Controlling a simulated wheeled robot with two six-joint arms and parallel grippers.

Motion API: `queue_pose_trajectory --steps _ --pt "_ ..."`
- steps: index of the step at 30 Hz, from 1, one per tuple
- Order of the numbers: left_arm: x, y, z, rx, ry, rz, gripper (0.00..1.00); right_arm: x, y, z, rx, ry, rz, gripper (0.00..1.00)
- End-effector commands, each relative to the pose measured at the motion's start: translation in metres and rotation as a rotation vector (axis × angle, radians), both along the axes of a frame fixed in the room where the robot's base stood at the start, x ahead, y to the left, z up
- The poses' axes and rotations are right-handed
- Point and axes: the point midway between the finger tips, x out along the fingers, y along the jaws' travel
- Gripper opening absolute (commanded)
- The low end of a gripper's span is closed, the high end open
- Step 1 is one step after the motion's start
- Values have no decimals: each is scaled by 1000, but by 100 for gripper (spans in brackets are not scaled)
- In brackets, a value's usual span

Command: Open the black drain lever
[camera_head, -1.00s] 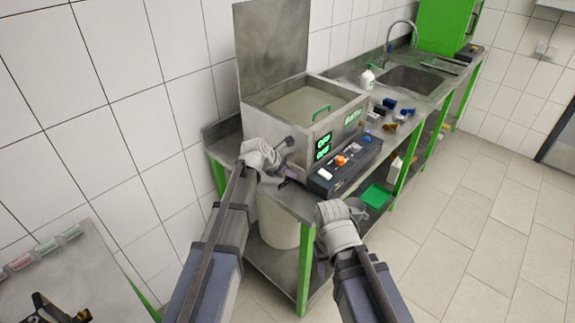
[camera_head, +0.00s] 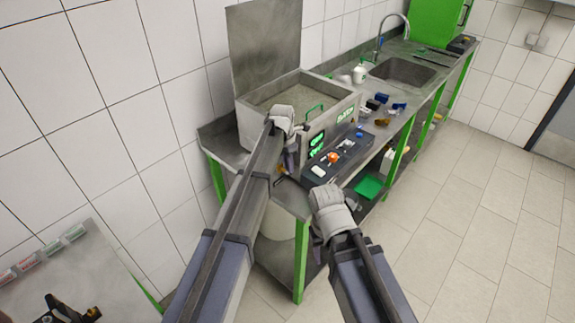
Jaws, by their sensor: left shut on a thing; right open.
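The metal bath (camera_head: 300,92) stands on the steel bench with its lid raised. My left gripper (camera_head: 288,140) is at the bath's front left corner, left of the green display. It is shut on a dark, upright part that looks like the black drain lever. The hand and arm hide most of this part, so its exact angle cannot be told. A small orange spot (camera_head: 281,170) shows just below it. My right gripper (camera_head: 325,190) is open and empty, in front of the bench edge and below the control panel. Its fingertips are hard to make out.
Small blue and brown parts, a white bottle (camera_head: 360,73) and a sink (camera_head: 404,70) lie farther right. A green tray (camera_head: 369,187) is on the lower shelf. The floor at right is clear.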

Motion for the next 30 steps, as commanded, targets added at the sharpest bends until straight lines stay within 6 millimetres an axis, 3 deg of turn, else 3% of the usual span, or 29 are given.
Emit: queue_pose_trajectory --steps 12,13,20,30 --pt "-1 -1 0 2 7 -1 0 0 0 0 0 0 0 50" --pt "-1 -1 0 2 6 -1 19 0 0 0 0 0 0 50" --pt "0 -1 0 3 5 -1 45 0 0 0 0 0 0 50" --pt "0 0 2 3 4 0 47 0 0 2 0 0 0 50"
